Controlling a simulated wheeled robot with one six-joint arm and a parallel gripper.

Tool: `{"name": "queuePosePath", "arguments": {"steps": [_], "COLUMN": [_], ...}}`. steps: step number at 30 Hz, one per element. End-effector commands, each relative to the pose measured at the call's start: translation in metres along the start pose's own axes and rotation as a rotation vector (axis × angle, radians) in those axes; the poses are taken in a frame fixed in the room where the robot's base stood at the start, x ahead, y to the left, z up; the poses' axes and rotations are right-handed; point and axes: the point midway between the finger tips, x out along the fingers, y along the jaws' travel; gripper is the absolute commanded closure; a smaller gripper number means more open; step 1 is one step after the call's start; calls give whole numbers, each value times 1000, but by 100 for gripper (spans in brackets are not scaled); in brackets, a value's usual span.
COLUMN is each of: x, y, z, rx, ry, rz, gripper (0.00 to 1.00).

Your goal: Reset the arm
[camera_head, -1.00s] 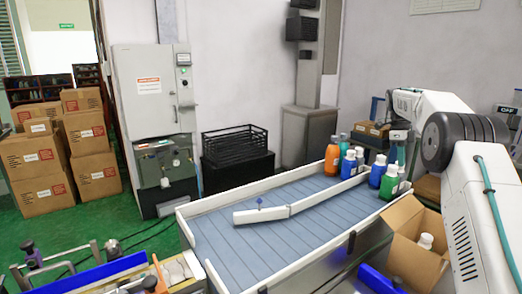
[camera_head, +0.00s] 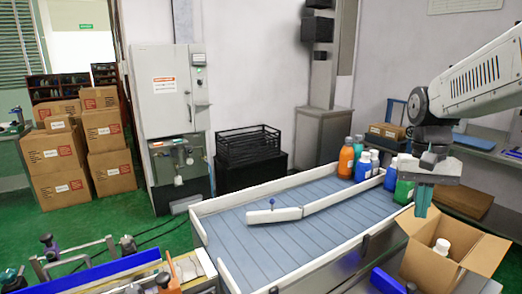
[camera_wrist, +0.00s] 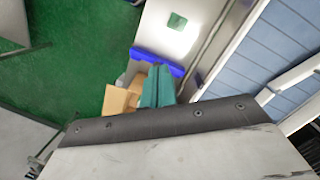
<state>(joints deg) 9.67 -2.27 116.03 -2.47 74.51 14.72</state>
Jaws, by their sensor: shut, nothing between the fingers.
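My gripper (camera_head: 423,200) hangs at the right of the head view, its teal fingers pointing down above the open cardboard box (camera_head: 425,262). The fingers are shut and empty. In the wrist view the teal fingers (camera_wrist: 158,88) show close together, with part of the cardboard box (camera_wrist: 117,101) beside them. A white-capped bottle (camera_head: 442,246) stands in the box. Behind my gripper a green bottle (camera_head: 405,186) stands on the conveyor (camera_head: 270,240), partly hidden by it.
Orange (camera_head: 345,160) and blue (camera_head: 363,168) bottles stand at the conveyor's far end. A white divider (camera_head: 274,215) crosses the belt. Stacked cartons (camera_head: 60,180) and a grey cabinet (camera_head: 165,110) stand at the back left. Green floor (camera_head: 130,218) is free there.

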Motion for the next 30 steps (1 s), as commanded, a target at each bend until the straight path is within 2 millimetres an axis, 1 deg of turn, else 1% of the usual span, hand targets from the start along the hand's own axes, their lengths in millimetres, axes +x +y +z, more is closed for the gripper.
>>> {"name": "queuePosePath", "arguments": {"steps": [1, 2, 3, 9, 12, 15, 18, 21, 30], "x": [2, 4, 8, 35, 48, 56, 54, 47, 44], "y": [1, 1, 1, 8, 12, 15, 16, 15, 14], "z": [27, 42, 60, 147, 181, 205, 216, 221, 222], "rx": [-60, -97, -145, -320, -356, -375, -389, -399, -406], "ry": [14, 22, 32, 90, 126, 163, 207, 246, 257], "rz": [-6, -10, -14, -34, -42, -50, -58, -66, -68], "gripper": [100, 100, 100, 100, 100, 100, 100, 100, 100]}}
